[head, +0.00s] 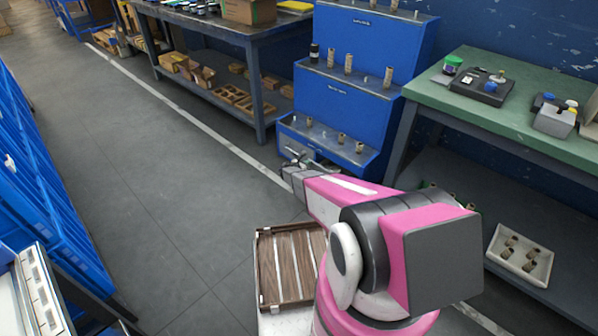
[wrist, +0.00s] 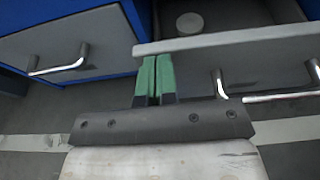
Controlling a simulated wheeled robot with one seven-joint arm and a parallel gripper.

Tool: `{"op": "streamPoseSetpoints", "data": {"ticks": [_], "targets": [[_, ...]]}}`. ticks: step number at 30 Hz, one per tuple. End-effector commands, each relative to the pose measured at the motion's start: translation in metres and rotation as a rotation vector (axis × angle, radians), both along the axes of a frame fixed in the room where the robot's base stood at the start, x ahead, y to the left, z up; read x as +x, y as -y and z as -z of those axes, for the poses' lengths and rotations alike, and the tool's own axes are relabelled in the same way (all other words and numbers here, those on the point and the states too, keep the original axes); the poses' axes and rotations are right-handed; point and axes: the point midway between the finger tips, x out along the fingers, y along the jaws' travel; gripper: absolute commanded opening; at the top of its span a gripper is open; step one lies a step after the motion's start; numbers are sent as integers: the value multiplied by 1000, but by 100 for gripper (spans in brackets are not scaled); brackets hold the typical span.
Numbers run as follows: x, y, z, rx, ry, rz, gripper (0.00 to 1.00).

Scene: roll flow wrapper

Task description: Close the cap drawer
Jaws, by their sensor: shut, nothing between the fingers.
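A grey-fronted drawer (wrist: 285,66) stands pulled out at the right of the wrist view, with a bar handle (wrist: 285,97) on its front. Its inside shows beyond the top edge, with a pale round thing (wrist: 190,22) in it. I see no label that tells whether it is the cap drawer. My gripper (wrist: 155,80) is shut and empty, its green fingertips in front of the drawer's left end; I cannot tell whether they touch. In the head view my gripper (head: 297,163) is low at the blue stepped cabinet (head: 345,103), and my arm hides part of the drawers.
A second grey drawer (wrist: 45,45) with a bar handle (wrist: 58,66) sits further back at the left of the wrist view. A green-topped table (head: 500,112) stands right of the cabinet, a dark workbench (head: 230,28) left. Open floor (head: 150,170) lies at the left.

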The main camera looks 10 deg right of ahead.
Motion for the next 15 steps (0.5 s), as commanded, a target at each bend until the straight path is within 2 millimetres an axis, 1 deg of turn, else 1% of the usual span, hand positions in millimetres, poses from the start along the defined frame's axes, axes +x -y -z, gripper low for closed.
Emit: {"op": "streamPoseSetpoints", "data": {"ticks": [1, 6, 10, 15], "targets": [[7, 8, 1, 0, 1, 1, 0], [19, 25, 1, 1, -1, 1, 0], [25, 32, 1, 0, -2, 1, 0], [27, 35, 1, 0, -1, 0, 0]]}}
